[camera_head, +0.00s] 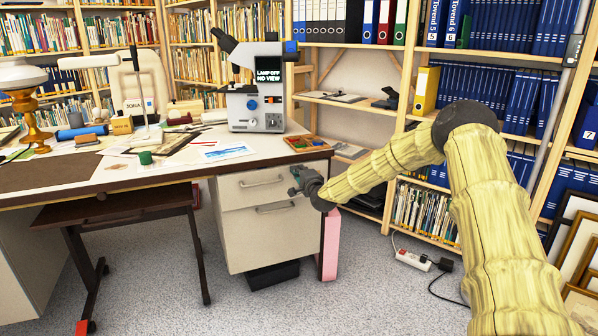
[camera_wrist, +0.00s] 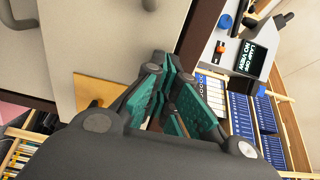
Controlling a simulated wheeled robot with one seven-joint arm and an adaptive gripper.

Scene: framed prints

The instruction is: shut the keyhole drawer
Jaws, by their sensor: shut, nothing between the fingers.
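The desk's pale pedestal has an upper drawer (camera_head: 240,188) and a lower drawer (camera_head: 243,228), each with a grey bar handle. I cannot make out a keyhole on either, so I cannot tell which is the keyhole drawer. My gripper (camera_head: 293,181) is shut and empty, in front of the right part of the upper drawer; whether it touches is unclear. In the wrist view, my gripper's teal-padded fingers (camera_wrist: 168,68) lie beside a pale drawer front (camera_wrist: 100,45). A tan wood-coloured panel (camera_wrist: 98,92) shows beyond that front's edge. My forearm hides part of the pedestal's right side.
The desk top (camera_head: 180,165) overhangs the drawers and carries a microscope (camera_head: 262,107) and a small tray (camera_head: 306,143). A dark low table (camera_head: 115,208) stands left of the pedestal. A power strip (camera_head: 412,260) lies on the floor to the right. Carpet in front is clear.

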